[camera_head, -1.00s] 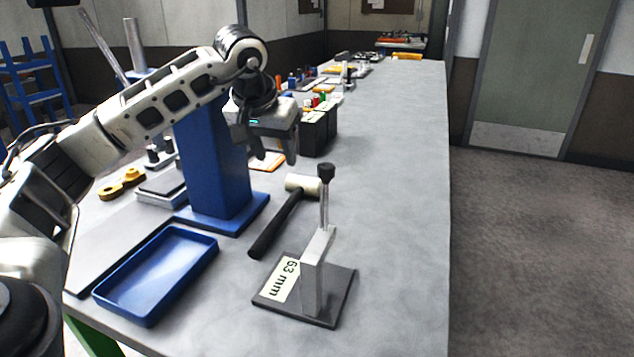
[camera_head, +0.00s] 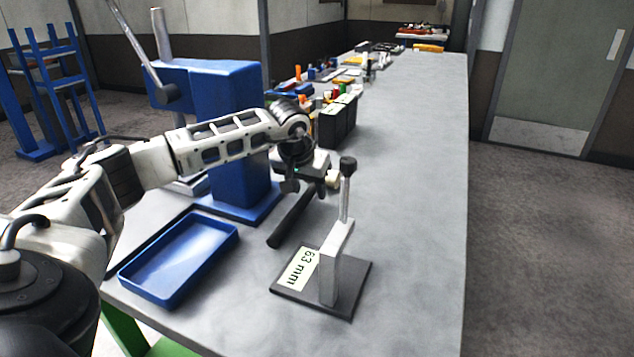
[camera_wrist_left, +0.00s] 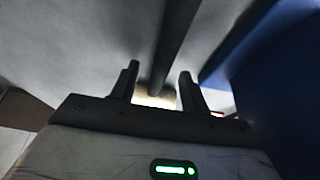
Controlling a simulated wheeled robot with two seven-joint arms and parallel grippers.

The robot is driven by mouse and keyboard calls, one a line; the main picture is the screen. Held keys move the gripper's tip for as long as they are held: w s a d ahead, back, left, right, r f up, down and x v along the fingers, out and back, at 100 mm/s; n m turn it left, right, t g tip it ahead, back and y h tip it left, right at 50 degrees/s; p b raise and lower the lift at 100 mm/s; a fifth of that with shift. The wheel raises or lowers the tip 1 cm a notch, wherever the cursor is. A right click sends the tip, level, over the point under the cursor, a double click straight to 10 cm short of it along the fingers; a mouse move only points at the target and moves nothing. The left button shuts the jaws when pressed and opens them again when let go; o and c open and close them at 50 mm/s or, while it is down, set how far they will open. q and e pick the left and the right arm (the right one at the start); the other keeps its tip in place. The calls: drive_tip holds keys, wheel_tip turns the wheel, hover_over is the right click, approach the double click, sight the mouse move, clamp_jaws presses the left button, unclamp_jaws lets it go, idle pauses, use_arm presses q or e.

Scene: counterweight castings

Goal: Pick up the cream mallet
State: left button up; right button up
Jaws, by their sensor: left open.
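The mallet lies on the grey bench, with its black handle (camera_head: 291,219) pointing toward the front left. Its cream head (camera_head: 333,179) is mostly hidden behind my left gripper in the head view. My left gripper (camera_head: 308,190) is open, low over the mallet near its head. My right gripper is not in view.
A stand marked 63 mm (camera_head: 346,272) with an upright lever is close to the right of the handle. A blue tray (camera_head: 180,262) lies to the left. A blue press (camera_head: 232,110) stands behind my arm. Black bins (camera_head: 338,122) are farther back. The bench's right side is clear.

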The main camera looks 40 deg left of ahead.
use_arm(q)
drive_tip(key=shift+w+f, duration=0.2)
drive_tip(key=shift+f, duration=0.3)
clamp_jaws()
drive_tip(key=shift+w+a+r, duration=0.1)
drive_tip(key=shift+r, duration=0.05)
